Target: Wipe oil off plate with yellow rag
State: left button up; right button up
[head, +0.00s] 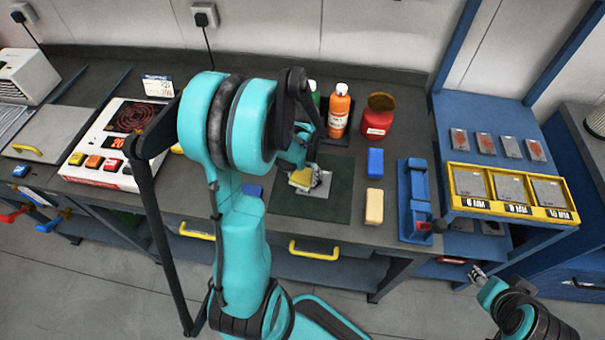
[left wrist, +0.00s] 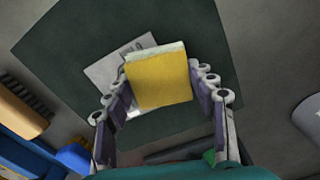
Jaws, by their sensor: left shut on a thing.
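The yellow rag (left wrist: 160,82) is a folded pad between the fingers of my left gripper (left wrist: 162,115) in the left wrist view. The gripper is shut on it. The grey metal plate (left wrist: 110,68) lies on a dark green mat (head: 341,190), partly hidden under the rag. In the head view the left gripper (head: 298,172) is over the plate (head: 321,184), with the rag (head: 300,178) at its tip. I cannot tell whether the rag touches the plate. Oil is not clearly visible. My right gripper (head: 478,273) is low at the right, in front of the bench; its opening is unclear.
Behind the mat stand an orange bottle (head: 339,110) and a red can (head: 378,116). A yellow rack (head: 511,193) holds several plates.

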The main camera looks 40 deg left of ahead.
aim_at(326, 185)
pick_arm(q)
jog(key=shift+o, duration=0.2)
jog(key=shift+f, duration=0.1)
jog(key=shift+c, duration=0.2)
